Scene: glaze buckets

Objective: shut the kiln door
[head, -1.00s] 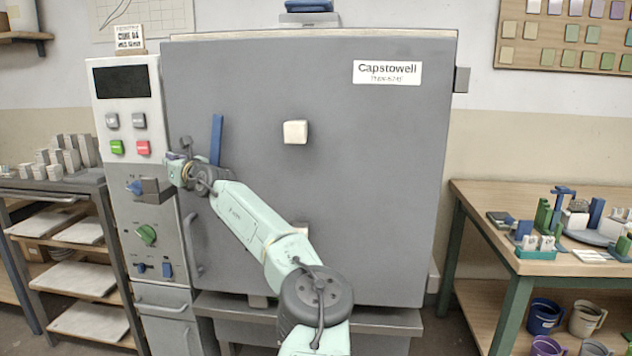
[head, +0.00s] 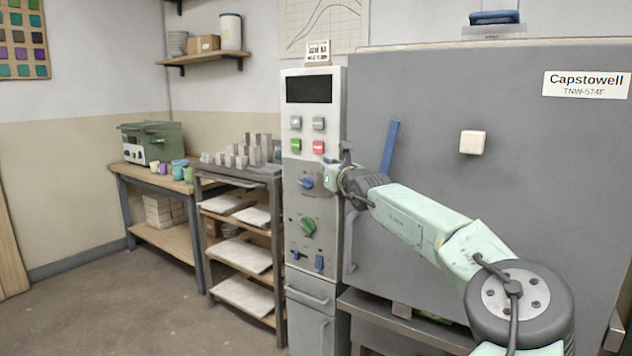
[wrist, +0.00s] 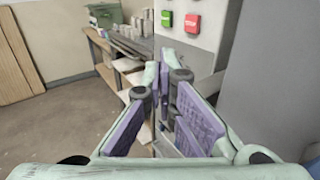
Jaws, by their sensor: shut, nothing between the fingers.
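The kiln door (head: 450,230) is the large grey panel labelled Capstowell in the head view. Its left edge stands close beside the control panel (head: 311,250); I cannot tell whether a narrow gap is left there. A blue lever (head: 389,147) and a white block (head: 472,142) are on the door's face. My gripper is at the door's left edge, below the blue lever, its fingertips hard to make out in the head view. Contact with the door cannot be told.
A rack with pale shelves (head: 243,257) stands left of the control panel. A wooden table (head: 160,181) with a green box (head: 153,142) is further left. A metal stand (head: 405,320) sits under the door. Floor (head: 150,305) at the left is clear.

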